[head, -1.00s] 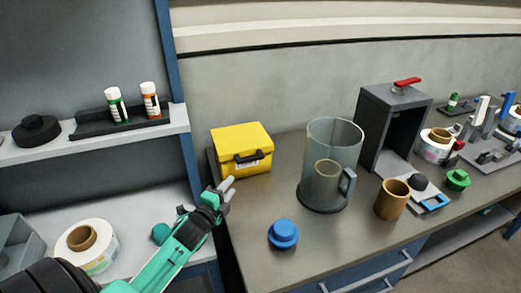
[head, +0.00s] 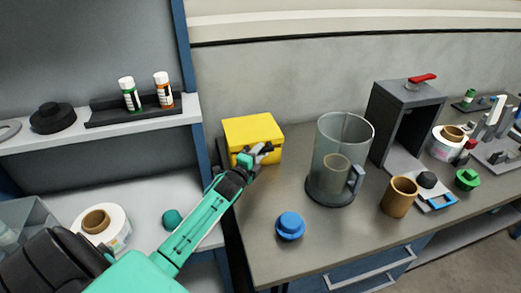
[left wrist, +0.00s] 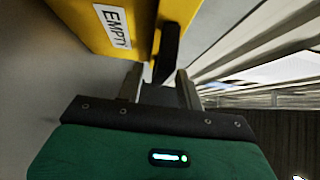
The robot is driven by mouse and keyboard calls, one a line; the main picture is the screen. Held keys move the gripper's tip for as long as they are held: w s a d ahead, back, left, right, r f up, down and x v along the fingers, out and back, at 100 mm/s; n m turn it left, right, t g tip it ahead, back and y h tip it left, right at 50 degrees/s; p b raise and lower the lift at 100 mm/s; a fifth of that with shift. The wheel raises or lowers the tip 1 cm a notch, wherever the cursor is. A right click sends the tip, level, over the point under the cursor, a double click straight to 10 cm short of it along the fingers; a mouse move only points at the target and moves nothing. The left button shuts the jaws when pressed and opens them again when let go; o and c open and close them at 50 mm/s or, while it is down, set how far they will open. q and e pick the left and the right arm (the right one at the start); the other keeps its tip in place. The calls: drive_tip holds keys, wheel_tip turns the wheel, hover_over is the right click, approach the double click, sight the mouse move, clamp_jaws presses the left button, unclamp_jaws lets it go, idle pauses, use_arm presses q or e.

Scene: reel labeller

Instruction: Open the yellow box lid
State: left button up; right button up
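The yellow box (head: 235,152) stands at the left end of the grey bench, its lid (head: 252,127) closed. My left gripper (head: 264,151) is at the front of the box, covering most of its black handle. In the left wrist view, the yellow box (left wrist: 85,18) with an "EMPTY" label is close ahead. The black handle (left wrist: 168,48) shows just beyond and between the two separated fingertips (left wrist: 158,80). The fingers are open; I cannot tell whether either touches the handle. My right gripper is in neither view.
A clear jug (head: 338,135) with a brown roll inside stands right of the box. A blue knob (head: 290,226) sits in front on the bench. A brown cup-like roll (head: 399,197) and a dark stand (head: 407,110) are farther right. A shelf (head: 150,125) is at left.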

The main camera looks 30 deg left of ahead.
use_arm(q)
drive_tip(key=shift+w, duration=0.8)
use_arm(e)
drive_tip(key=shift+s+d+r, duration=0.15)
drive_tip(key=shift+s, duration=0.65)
